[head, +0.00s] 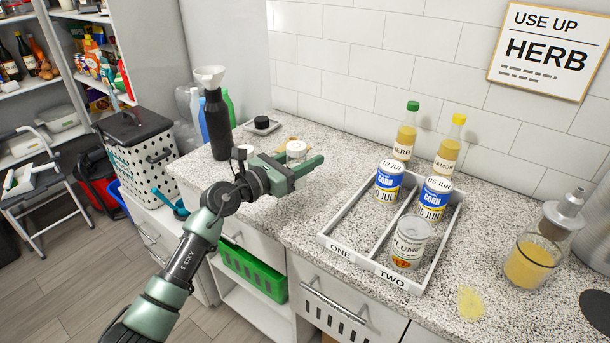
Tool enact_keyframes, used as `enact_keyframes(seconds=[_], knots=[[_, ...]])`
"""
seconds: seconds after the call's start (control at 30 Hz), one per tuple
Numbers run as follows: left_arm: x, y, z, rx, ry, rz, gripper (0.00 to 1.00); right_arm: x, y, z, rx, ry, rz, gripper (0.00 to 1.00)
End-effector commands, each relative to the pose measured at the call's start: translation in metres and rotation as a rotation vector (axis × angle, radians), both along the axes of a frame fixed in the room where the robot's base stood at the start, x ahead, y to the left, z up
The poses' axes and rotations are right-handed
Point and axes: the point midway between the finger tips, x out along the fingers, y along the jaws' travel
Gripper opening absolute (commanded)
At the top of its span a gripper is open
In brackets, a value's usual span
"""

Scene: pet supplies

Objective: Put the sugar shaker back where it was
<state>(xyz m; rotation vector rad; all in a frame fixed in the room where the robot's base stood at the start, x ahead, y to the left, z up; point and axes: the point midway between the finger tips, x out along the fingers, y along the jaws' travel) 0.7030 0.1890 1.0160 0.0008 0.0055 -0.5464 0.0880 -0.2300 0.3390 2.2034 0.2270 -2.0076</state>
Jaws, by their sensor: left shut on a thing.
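A glass shaker with a metal spout top (532,262) stands upright at the right of the counter, with yellow contents in its lower part; it looks like the sugar shaker. A pale yellow patch (470,302) lies on the counter left of it. My left gripper (300,168) is over the counter at the middle left, far from this shaker. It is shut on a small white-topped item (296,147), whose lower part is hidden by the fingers. I cannot tell what this item is. My right gripper is not in view.
A two-lane tray (333,243), marked ONE and TWO, holds several cans. Green-capped (405,135) and yellow-capped (450,147) bottles stand behind it. A dark bottle with a white funnel (217,122) stands at the left. The counter between gripper and tray is clear.

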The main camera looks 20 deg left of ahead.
Motion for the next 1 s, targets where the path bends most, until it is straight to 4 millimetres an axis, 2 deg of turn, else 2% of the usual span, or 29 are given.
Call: enact_keyframes(seconds=[0.3,0.7,0.73,0.8,1.0], knots=[[0.0,0.0,-0.041,-0.004,0.0,0.002,0.0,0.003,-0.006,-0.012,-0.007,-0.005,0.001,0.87],[0.0,0.0,-0.046,0.0,-0.002,0.001,0.0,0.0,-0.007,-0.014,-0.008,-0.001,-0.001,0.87],[0.0,0.0,-0.046,-0.001,-0.001,0.001,0.5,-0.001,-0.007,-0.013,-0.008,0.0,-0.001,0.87],[0.0,0.0,-0.046,-0.001,-0.001,0.001,0.66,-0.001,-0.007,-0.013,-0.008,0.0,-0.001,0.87],[0.0,0.0,-0.046,-0.001,-0.001,0.001,0.66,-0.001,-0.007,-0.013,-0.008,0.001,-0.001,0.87]])
